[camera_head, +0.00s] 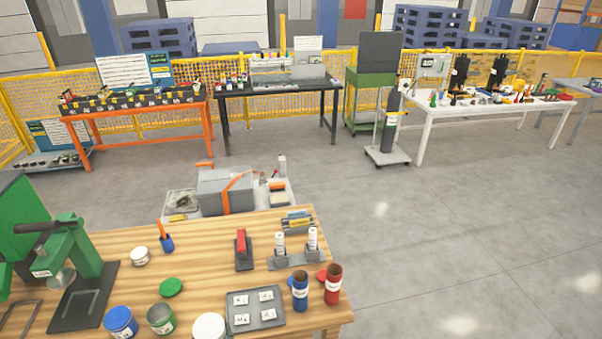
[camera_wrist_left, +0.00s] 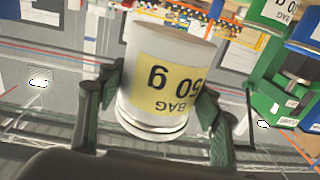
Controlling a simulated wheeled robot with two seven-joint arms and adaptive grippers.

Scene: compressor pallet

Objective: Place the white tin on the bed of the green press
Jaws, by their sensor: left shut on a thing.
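My left gripper (camera_wrist_left: 155,105) is shut on the white tin (camera_wrist_left: 160,85), one finger on each side of it. The tin has a yellow label and looks upside down in the wrist view. In the head view, a white tin (camera_head: 209,327) is cut off at the bottom edge, and I cannot make out my gripper there. I cannot tell whether the tin is clear of the table. The green press (camera_head: 75,250) stands at the left, with a dark flat bed (camera_head: 85,300) that looks bare. The press also shows in the wrist view (camera_wrist_left: 280,104). My right gripper is not in view.
A blue tin (camera_head: 120,322) and a green tin (camera_head: 161,319) stand between the white tin and press. A green lid (camera_head: 171,286), a small white tin (camera_head: 140,257) and a grey tray (camera_head: 256,308) are nearby on the wooden table (camera_head: 205,262).

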